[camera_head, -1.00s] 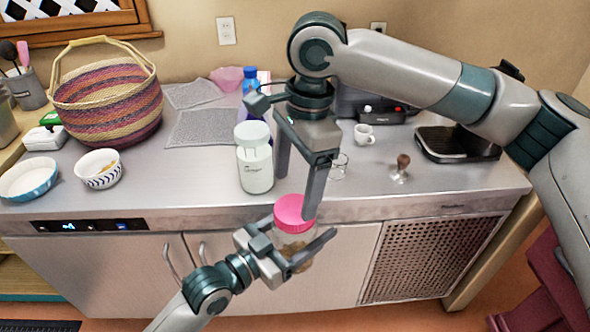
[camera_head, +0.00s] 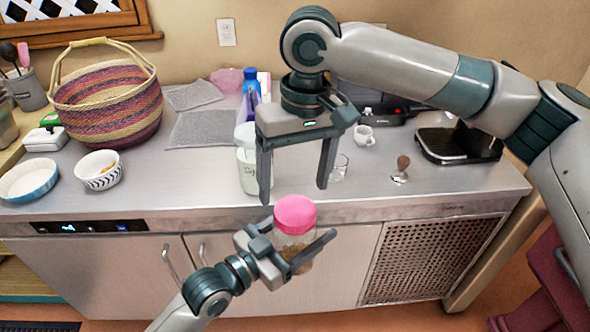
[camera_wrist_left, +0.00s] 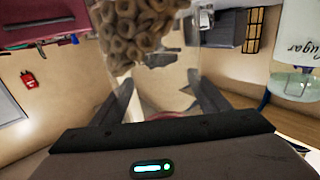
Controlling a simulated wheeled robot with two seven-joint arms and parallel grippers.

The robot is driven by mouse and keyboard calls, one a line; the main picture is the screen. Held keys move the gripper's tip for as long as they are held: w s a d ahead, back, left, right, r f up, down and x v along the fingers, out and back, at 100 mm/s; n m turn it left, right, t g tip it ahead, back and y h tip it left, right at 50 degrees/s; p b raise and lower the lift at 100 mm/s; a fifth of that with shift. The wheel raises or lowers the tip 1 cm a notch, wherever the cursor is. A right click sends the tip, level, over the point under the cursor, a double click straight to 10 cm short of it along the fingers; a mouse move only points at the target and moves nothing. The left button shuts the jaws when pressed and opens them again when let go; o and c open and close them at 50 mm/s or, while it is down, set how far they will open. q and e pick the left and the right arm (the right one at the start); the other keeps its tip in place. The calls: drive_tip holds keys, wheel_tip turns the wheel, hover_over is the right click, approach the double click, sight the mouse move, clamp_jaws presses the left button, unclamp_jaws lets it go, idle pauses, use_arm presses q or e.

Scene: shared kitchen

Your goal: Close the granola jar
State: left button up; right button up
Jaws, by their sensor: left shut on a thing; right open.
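The granola jar (camera_head: 292,247) is a clear jar with brown rings inside, held upright in front of the counter edge. My left gripper (camera_head: 300,236) is shut around its body. A pink lid (camera_head: 295,214) sits on top of the jar; I cannot tell how firmly it is seated. My right gripper (camera_head: 295,194) is open and empty above the lid, with one finger on either side, pointing down. In the left wrist view the jar's rings (camera_wrist_left: 140,28) show upside down beyond my left fingers (camera_wrist_left: 160,104).
A white sugar canister (camera_head: 246,174) stands behind my right gripper, partly hidden. A glass (camera_head: 339,172), a white mug (camera_head: 364,135) and a tamper (camera_head: 402,168) are to the right. Bowls (camera_head: 98,172) and a woven basket (camera_head: 105,105) are left. The front counter is mostly clear.

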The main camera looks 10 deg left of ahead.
drive_tip(key=n, duration=0.4)
drive_tip(key=shift+r+n, duration=0.15)
drive_tip(key=shift+n, duration=0.15)
drive_tip(key=n, duration=0.6)
drive_tip(key=shift+r, duration=0.1)
drive_tip(key=n, duration=0.4)
drive_tip(key=shift+r, duration=0.15)
drive_tip(key=n, duration=0.6)
drive_tip(key=shift+r+h, duration=0.15)
drive_tip(key=shift+h, duration=0.15)
drive_tip(key=n, duration=0.4)
drive_tip(key=shift+r+n, duration=0.1)
drive_tip(key=shift+n, duration=0.3)
drive_tip(key=n, duration=0.6)
drive_tip(key=shift+r, duration=0.15)
drive_tip(key=n, duration=0.4)
drive_tip(key=shift+r+n, duration=0.1)
drive_tip(key=shift+n, duration=0.2)
drive_tip(key=n, duration=0.5)
drive_tip(key=shift+r, duration=0.1)
